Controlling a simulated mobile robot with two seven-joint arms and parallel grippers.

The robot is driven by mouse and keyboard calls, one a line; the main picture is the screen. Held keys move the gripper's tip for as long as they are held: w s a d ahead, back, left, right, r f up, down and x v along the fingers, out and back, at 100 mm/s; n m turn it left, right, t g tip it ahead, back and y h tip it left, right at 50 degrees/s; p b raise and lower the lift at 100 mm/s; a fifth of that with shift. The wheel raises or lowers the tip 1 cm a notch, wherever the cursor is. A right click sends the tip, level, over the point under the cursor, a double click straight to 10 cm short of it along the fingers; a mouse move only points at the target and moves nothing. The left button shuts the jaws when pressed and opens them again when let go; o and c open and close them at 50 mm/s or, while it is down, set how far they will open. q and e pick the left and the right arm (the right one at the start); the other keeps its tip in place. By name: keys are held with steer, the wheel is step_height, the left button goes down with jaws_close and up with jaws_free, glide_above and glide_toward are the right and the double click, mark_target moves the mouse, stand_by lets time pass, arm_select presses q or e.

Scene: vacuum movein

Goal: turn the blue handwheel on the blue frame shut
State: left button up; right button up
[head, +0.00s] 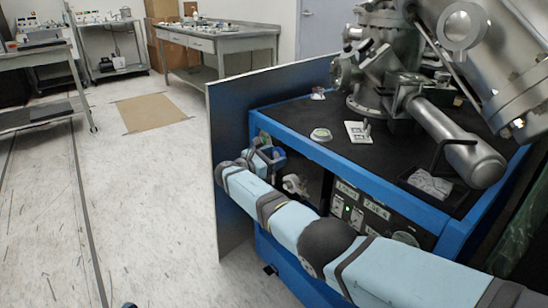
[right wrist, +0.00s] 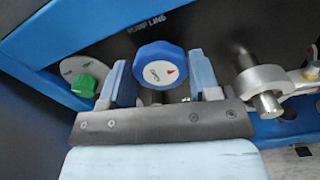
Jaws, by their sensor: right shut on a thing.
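The blue handwheel (right wrist: 160,64) shows in the right wrist view, with a white face that carries a small red mark. It sits between the two pale blue fingers of my right gripper (right wrist: 160,80), which is shut on it. In the head view my right gripper (head: 262,158) is at the left front of the blue frame (head: 336,158), below its top edge. The handwheel cannot be made out clearly there. How far the wheel is turned cannot be told. My left gripper is not in view.
A green knob (right wrist: 85,85) on a round plate is left of the handwheel. A metal clamp fitting (right wrist: 262,88) is close on the right. A panel with switches (head: 362,210) is on the frame's front. Metal vacuum parts (head: 385,85) stand on top. Floor at left is clear.

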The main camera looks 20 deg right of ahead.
steer(key=shift+f+m, duration=0.1)
steer(key=shift+m, duration=0.2)
